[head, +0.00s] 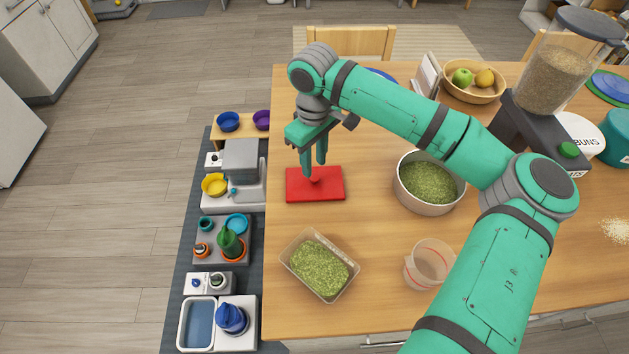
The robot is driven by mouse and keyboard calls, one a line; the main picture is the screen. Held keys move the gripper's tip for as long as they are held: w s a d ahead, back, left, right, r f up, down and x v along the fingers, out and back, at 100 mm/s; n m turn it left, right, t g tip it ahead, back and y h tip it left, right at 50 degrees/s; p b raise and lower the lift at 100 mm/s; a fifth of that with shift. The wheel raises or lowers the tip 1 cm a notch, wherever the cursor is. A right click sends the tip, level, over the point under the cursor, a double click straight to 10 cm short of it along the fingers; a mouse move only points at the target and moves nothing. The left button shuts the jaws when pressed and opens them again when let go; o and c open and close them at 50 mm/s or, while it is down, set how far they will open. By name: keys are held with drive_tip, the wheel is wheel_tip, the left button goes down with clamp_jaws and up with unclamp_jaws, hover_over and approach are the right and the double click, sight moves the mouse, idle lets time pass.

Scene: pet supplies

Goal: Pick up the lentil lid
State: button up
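A flat red rectangular lid (299,192) lies on the wooden table near its left edge. It has a small red knob in its middle. My gripper (314,177) points down over the lid, with its two green fingertips at the knob. A narrow gap shows between the fingers. I cannot tell whether they grip the knob or only stand around it. A clear rectangular container (346,292) of green lentils stands uncovered, in front of the lid. A round pot (428,208) to the right also holds green lentils or similar grains.
A clear empty-looking cup (428,265) stands right of the container. A grain dispenser (552,80), a fruit bowl (472,96) and a BUNS canister (580,135) stand at the back right. Bare table lies around the lid. The table's left edge is close, with pet bowls beyond it.

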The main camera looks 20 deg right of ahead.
sight(315, 177)
drive_tip(key=shift+f, duration=2.75)
drive_tip(key=shift+s+d, duration=0.1)
clamp_jaws()
